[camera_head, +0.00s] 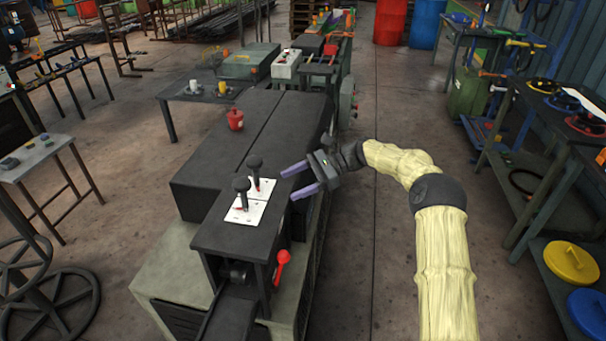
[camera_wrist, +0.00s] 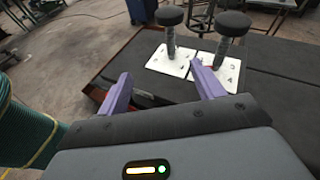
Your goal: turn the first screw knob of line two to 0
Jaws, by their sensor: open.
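Two black round-topped screw knobs stand upright on the dark machine top, a nearer one (camera_head: 241,188) and a farther one (camera_head: 254,163). Each rises from a white number plate (camera_head: 243,213). In the wrist view, one knob (camera_wrist: 169,16) is at left and the other (camera_wrist: 233,23) at right, with dark stems and plates (camera_wrist: 228,73) below. The pictures do not label which knob belongs to line two, and the digits are too small to read surely. My gripper (camera_head: 296,182) is open and empty, right of the plates, its purple fingers (camera_wrist: 160,75) pointing toward the knobs without touching them.
A red lever (camera_head: 281,265) sticks out at the machine's front right. A red canister (camera_head: 235,119) stands on the long dark cover (camera_head: 210,165) behind the knobs. A workbench (camera_head: 535,140) stands at right, with clear floor (camera_head: 385,260) between it and the machine.

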